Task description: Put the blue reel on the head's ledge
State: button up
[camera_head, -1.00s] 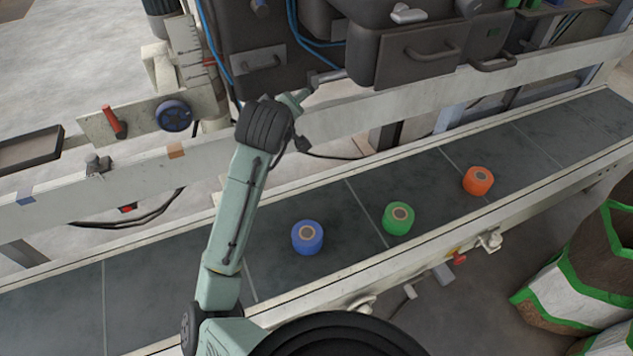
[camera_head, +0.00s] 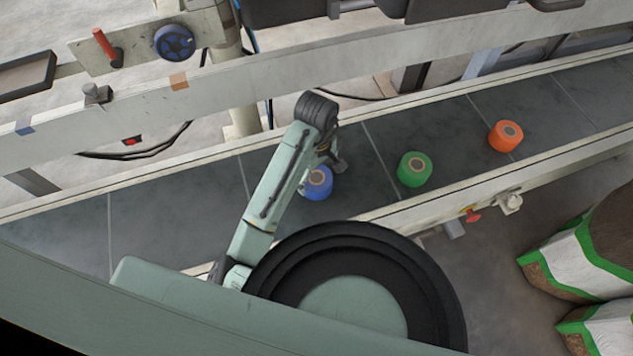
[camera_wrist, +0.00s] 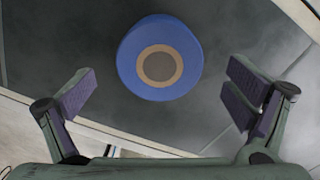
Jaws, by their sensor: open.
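The blue reel (camera_head: 317,184) stands on the dark conveyor belt, partly hidden by my arm in the head view. In the wrist view the blue reel (camera_wrist: 160,57) shows its round top with a tan core, ahead of and between my two fingers. My gripper (camera_wrist: 162,88) is open with nothing held. In the head view my gripper is mostly hidden behind the arm's end, close to the reel. The dark machine head (camera_head: 420,8) is cut off by the top edge of the head view, and I cannot make out its ledge.
A green reel (camera_head: 414,169) and an orange reel (camera_head: 505,136) stand on the belt (camera_head: 170,222) to the right. A pale rail (camera_head: 330,70) runs behind the belt. A blue handwheel (camera_head: 174,43) and a red handle (camera_head: 104,46) sit at upper left. Bags lie at lower right.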

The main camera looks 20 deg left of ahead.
aim_at(316, 177)
jog(key=shift+f, duration=2.3)
jog(key=c, duration=1.5)
jog(key=shift+r+p, duration=0.1)
jog(key=shift+p, duration=0.2)
